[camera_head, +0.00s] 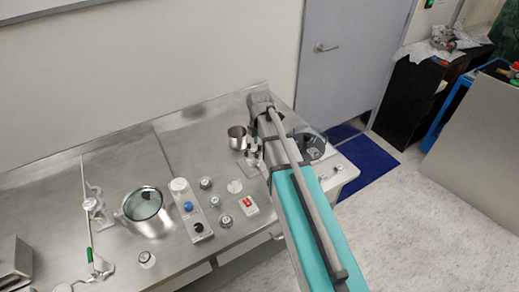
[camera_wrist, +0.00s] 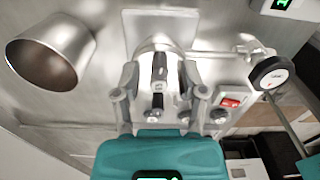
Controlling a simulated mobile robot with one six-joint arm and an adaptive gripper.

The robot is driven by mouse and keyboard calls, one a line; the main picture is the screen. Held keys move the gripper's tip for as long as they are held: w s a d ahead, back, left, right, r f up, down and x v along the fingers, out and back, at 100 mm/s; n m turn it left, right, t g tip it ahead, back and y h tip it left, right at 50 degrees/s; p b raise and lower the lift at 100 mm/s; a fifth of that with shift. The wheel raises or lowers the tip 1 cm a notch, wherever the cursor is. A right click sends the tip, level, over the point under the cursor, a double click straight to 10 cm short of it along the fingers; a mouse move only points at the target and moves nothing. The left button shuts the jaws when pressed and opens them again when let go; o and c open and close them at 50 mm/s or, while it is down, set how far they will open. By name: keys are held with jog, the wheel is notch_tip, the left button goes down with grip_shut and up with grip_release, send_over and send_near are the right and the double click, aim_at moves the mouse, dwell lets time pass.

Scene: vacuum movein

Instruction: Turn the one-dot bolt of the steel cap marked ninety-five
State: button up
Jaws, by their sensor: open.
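My gripper (camera_wrist: 160,72) is open, its two grey fingers spread on either side of a pale metal fitting (camera_wrist: 147,48) with a dark slot. I cannot tell whether the fingers touch it. In the head view, my gripper (camera_head: 252,158) is low over the steel bench, just right of the metal cup. Several small round steel pieces (camera_head: 206,183) stand on the bench left of my arm. No ninety-five mark or one-dot bolt is readable in either view, so I cannot tell which piece is the named cap.
The steel cup (camera_head: 238,138) stands close to my gripper, and shows left in the wrist view (camera_wrist: 48,55). A red switch (camera_head: 248,204), a grey control box (camera_head: 190,208) and a glass-topped pot (camera_head: 145,209) are on the bench (camera_head: 120,165). A round gauge (camera_wrist: 269,73) is right of my fingers.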

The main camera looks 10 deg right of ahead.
jog(key=shift+f, duration=0.45)
grip_shut()
